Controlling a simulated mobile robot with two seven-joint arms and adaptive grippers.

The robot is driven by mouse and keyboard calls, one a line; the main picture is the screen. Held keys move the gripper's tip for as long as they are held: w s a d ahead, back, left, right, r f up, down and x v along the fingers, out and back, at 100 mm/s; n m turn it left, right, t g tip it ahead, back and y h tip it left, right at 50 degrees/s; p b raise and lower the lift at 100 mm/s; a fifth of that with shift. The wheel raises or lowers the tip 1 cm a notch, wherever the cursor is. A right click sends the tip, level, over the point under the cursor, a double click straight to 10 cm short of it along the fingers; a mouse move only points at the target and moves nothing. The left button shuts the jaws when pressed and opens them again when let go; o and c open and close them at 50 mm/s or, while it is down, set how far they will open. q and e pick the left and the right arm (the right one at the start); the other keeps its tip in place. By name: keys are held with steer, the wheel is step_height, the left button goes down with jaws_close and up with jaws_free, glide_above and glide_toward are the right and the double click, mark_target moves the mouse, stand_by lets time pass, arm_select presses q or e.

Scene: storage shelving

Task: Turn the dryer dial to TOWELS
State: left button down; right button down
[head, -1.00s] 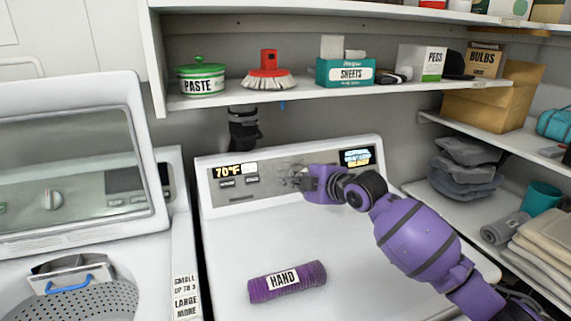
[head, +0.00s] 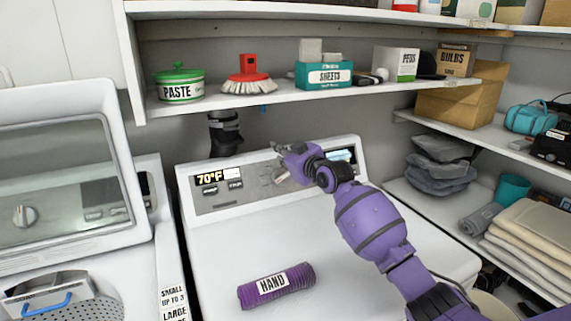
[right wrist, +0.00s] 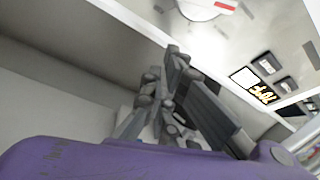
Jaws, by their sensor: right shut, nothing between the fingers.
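The white dryer stands in the middle of the head view, with its grey control panel (head: 243,193) along the back. A lit display (head: 210,178) reads 70°F at the panel's left. The dial area (head: 273,178) lies at mid-panel, partly covered by my right gripper, so the dial's setting cannot be read. My right gripper (head: 280,147) is at the panel's top edge, shut and empty. In the right wrist view its grey fingers (right wrist: 175,62) are together, apart from the panel (right wrist: 230,50). A pale round part with a red mark (right wrist: 205,8) shows at the top edge. My left gripper is not in view.
A purple HAND roll (head: 276,285) lies on the dryer top, otherwise mostly clear. A shelf (head: 290,97) with a PASTE tin, red brush and boxes hangs close above the panel. A dark cylinder (head: 224,134) stands behind the dryer. The washer (head: 60,170) is left.

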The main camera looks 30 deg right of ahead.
mark_target(285, 178)
steer(key=shift+w+a+f, duration=0.1)
steer(key=shift+w, duration=0.75)
steer(key=shift+s+d+f, duration=0.25)
steer(key=shift+s+f, duration=0.1)
steer(key=shift+f, duration=0.2)
steer(key=shift+s+d+f, duration=0.25)
steer(key=shift+s+f, duration=0.05)
steer(key=shift+f, duration=0.2)
steer(key=shift+s+d+f, duration=0.25)
steer(key=shift+s+f, duration=0.1)
steer(key=shift+f, duration=0.25)
steer(key=shift+m, duration=0.4)
